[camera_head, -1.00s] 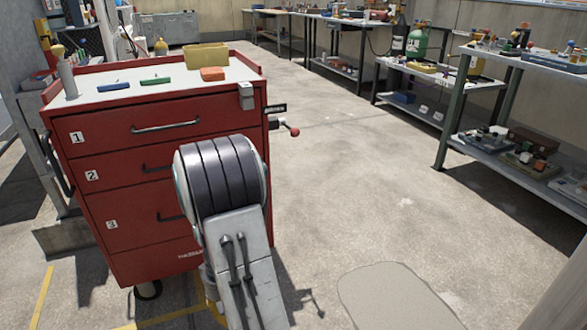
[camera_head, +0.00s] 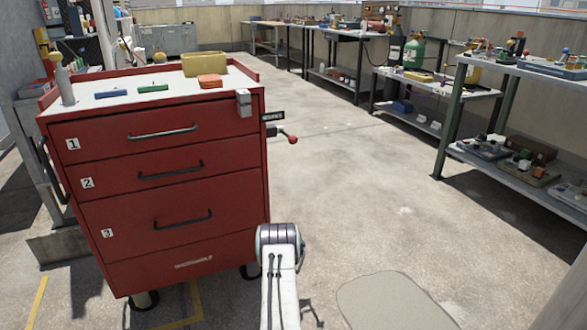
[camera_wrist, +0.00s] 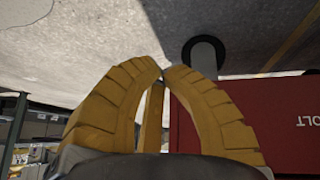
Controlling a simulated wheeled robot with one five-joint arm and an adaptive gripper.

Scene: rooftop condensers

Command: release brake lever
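The brake lever (camera_head: 286,138) is a short dark rod with a red ball end. It sticks out from the right side of the red tool cart (camera_head: 135,243), under a small dark label plate (camera_head: 273,116). My gripper is out of sight in the head view, where only my arm shows, low in front of the cart's right edge. In the wrist view my gripper (camera_wrist: 161,72) has yellow curved fingers with tips together and nothing seen between them. Beyond it are the cart's red lower body (camera_wrist: 285,110) and a caster wheel (camera_wrist: 204,54). The lever is not seen in the wrist view.
A yellow box (camera_head: 205,64), an orange block (camera_head: 210,81) and small blue and green items lie on the cart top. Shelving (camera_head: 470,115) and benches line the right and back. The concrete floor (camera_head: 350,190) right of the cart is clear.

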